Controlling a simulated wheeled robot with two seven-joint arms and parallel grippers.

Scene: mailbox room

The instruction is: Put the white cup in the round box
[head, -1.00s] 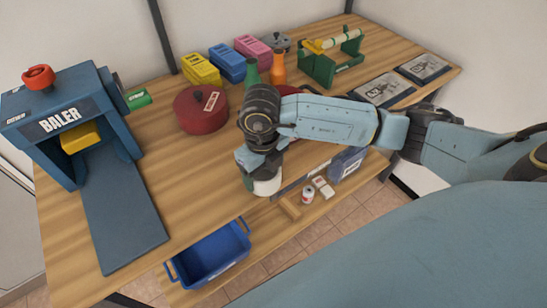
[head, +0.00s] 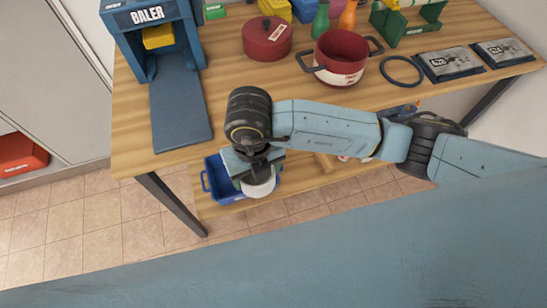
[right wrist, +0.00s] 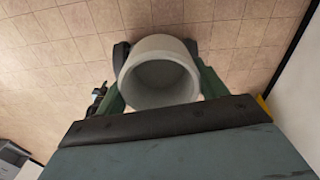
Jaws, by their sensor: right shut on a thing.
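My right gripper (head: 254,168) is shut on the white cup (head: 260,187), in front of the table's front edge. The right wrist view shows the cup (right wrist: 160,72) held between the two fingers, its open mouth facing the camera and its inside empty. A dark red round container (head: 267,38) with a lid and a label on it stands on the tabletop, behind and well apart from the cup. An open red pot (head: 341,58) with two dark handles stands to its right. I cannot tell for sure which is the round box. My left gripper is not in view.
A blue bin (head: 212,181) on the lower shelf is partly behind the cup in the picture. The blue baler (head: 152,40) stands at the table's left. A dark ring (head: 402,71) lies right of the pot. The tabletop's (head: 222,100) front middle is clear.

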